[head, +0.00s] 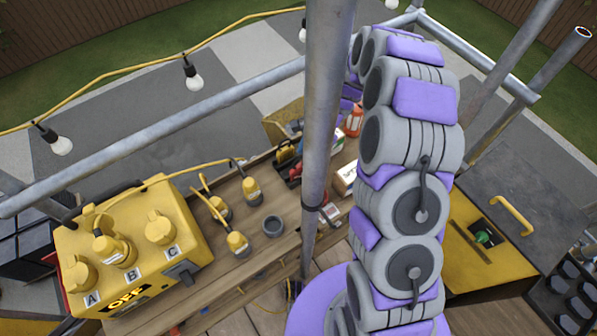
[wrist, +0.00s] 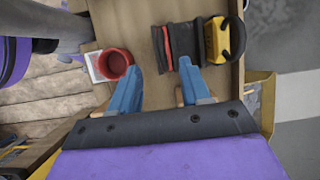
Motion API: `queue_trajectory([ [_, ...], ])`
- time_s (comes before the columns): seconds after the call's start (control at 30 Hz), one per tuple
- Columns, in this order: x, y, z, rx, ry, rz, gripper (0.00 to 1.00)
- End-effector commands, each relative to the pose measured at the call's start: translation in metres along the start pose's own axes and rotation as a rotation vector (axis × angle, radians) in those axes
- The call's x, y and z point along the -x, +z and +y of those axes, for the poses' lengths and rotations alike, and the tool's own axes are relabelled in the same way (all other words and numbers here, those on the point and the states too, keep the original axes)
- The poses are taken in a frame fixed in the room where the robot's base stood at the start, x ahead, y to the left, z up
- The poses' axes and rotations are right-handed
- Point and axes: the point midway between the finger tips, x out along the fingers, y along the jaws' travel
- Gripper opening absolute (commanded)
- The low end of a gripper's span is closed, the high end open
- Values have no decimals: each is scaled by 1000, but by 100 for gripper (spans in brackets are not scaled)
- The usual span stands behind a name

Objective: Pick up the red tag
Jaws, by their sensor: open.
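My gripper (wrist: 160,68) shows in the wrist view with its two blue fingers apart and nothing between them. It hangs over the wooden bench. No clearly tag-shaped red thing stands out. A narrow red strip (wrist: 167,48) lies beside a dark block, just past the fingertips; I cannot tell whether it is the red tag. A round red cup-like thing (wrist: 115,64) is left of the left finger, on or beside a white card. In the head view my gripper is hidden behind my arm, and small red parts (head: 293,168) show on the bench.
A yellow-and-black tool (wrist: 216,40) lies right of the dark block (wrist: 186,45). A metal scaffold pole (head: 322,130) rises close to my arm.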

Motion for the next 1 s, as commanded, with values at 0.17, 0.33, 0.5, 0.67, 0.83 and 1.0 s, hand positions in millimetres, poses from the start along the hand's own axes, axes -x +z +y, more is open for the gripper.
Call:
queue_trajectory([
  [0.17, -18, 0, 0, 0, 0, -1, 47],
  [0.33, -24, -1, -1, 1, -2, -1, 47],
  [0.5, -45, 2, -6, 2, 0, -2, 47],
  [0.67, -67, 4, -7, 1, 2, -2, 47],
  [0.83, -72, 4, -7, 0, -1, 0, 47],
  [1.0, -71, 4, -7, 0, -1, 0, 41],
])
